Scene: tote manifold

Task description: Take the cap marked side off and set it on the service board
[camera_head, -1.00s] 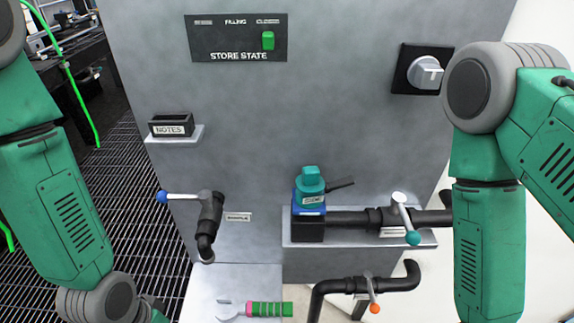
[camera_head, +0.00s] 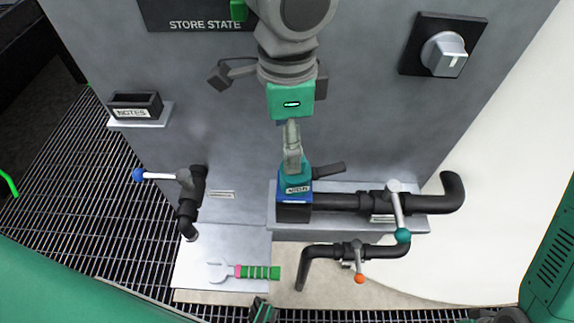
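A teal cap (camera_head: 296,182) with a small white label, too small to read surely, sits upright on a blue collar (camera_head: 295,197) over a black fitting at the left end of the black pipe. My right gripper (camera_head: 292,163) points down onto it from above; its narrow grey fingers meet and hide the cap's top. I see them edge-on, so their opening is hidden. The pale flat board (camera_head: 203,248), likely the service board, is at lower left. A wrench (camera_head: 250,271) with a green and pink handle lies on it. My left gripper is not clearly visible.
Levers with teal (camera_head: 403,236), orange (camera_head: 359,279) and blue (camera_head: 139,174) knobs stick out from the pipes. A black handle (camera_head: 329,170) juts right beside the cap. A notes box (camera_head: 136,105) and a dial (camera_head: 445,54) are on the panel. The board's upper part is clear.

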